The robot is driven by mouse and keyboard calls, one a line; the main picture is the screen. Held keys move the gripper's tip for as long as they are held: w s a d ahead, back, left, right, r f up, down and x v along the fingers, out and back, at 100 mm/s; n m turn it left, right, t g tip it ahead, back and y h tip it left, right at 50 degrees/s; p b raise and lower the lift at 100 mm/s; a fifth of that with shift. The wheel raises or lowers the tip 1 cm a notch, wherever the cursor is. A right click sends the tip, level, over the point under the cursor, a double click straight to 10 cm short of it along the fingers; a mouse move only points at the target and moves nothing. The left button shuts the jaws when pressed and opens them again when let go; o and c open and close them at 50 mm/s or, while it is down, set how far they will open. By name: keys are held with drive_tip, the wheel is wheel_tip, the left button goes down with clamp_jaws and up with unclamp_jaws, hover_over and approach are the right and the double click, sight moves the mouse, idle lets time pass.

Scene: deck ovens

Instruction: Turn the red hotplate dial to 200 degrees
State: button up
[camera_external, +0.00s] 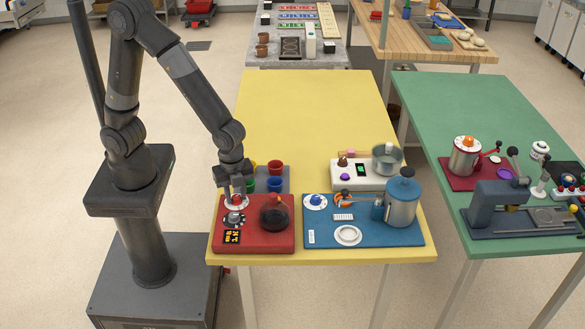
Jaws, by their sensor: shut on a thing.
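The red hotplate (268,243) lies at the front left corner of the yellow table. Its red dial (236,199) sits on a white scale disc at the back left of the hotplate. My gripper (236,194) reaches down from above and is shut on the red dial. The fingers partly hide the dial, and the scale marks are too small to read. A dark round flask (274,216) with a red top stands on the right of the hotplate. A small black panel with orange marks (232,237) is at the front left.
A blue station (325,238) with a blue-lidded pot (402,203) stands close on the right. A white station (340,180) with a metal pot and a tray with coloured cups (275,183) are behind. The back of the yellow table (310,110) is clear.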

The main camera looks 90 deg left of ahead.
drive_tip(key=m, duration=0.4)
drive_tip(key=shift+m, duration=0.3)
drive_tip(key=m, duration=0.3)
drive_tip(key=shift+m, duration=0.4)
drive_tip(key=m, duration=0.4)
drive_tip(key=shift+m, duration=2.2)
drive_tip(key=o, duration=1)
drive_tip(key=shift+c, duration=0.2)
